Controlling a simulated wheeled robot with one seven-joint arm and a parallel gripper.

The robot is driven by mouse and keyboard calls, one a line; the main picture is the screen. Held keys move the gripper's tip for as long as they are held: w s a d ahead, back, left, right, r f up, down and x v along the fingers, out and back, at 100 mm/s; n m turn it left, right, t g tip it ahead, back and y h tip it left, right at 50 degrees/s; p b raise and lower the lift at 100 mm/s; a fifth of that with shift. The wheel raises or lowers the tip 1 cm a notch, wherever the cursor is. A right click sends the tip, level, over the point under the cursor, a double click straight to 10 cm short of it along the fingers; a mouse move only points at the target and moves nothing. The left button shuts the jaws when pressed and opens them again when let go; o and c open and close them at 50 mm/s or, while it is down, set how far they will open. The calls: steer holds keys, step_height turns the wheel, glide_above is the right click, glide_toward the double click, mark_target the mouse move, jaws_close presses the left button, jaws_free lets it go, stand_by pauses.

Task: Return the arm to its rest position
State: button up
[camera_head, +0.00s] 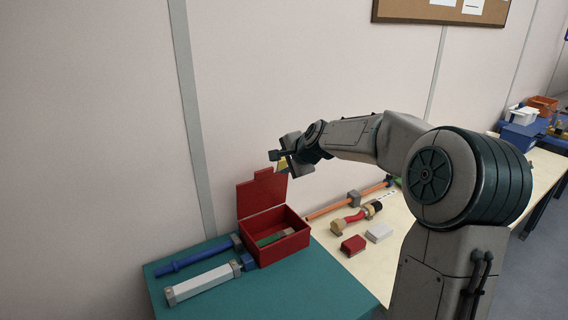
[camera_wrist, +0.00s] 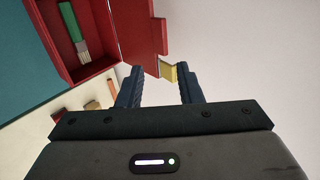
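My arm stretches from the right of the head view, bent at the elbow, to my gripper (camera_head: 281,160), which hangs just above and right of the red box's raised lid (camera_head: 262,194). In the wrist view my gripper (camera_wrist: 160,70) has its two dark fingers apart. A small yellow piece (camera_wrist: 168,71) shows by the right fingertip, close to the lid's tab; I cannot tell what it belongs to. The red box (camera_head: 286,247) stands open on the teal mat with a green-handled brush (camera_head: 271,239) inside, also seen in the wrist view (camera_wrist: 70,22).
A blue-handled tool (camera_head: 195,258) and a white bar (camera_head: 200,283) lie left of the box. Right of it are a red block (camera_head: 353,245), a white block (camera_head: 379,233), a red-handled tool (camera_head: 350,219) and an orange rod (camera_head: 328,209). A wall runs behind the table.

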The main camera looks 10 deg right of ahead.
steer(key=shift+s+a, duration=0.1)
steer(key=s+a+f+n+g+h, duration=0.1)
steer(key=s+a+n+g, duration=0.15)
steer(key=s, duration=0.35)
steer(key=s+a+f+n+g+h, duration=0.1)
steer(key=s+a+f+n, duration=0.1)
steer(key=s+n, duration=0.3)
steer(key=s+d+f+n+g, duration=0.1)
steer(key=s+n, duration=0.1)
steer(key=s, duration=0.7)
steer(key=s+d+f+n+g+h, duration=0.1)
steer(key=s+n, duration=0.1)
steer(key=s, duration=0.8)
steer(key=s+d+f+n+g, duration=0.1)
steer(key=s+n, duration=0.1)
steer(key=s, duration=0.7)
steer(key=shift+s+f+n, duration=0.2)
steer(key=shift+f+n, duration=0.05)
steer(key=shift+n, duration=0.1)
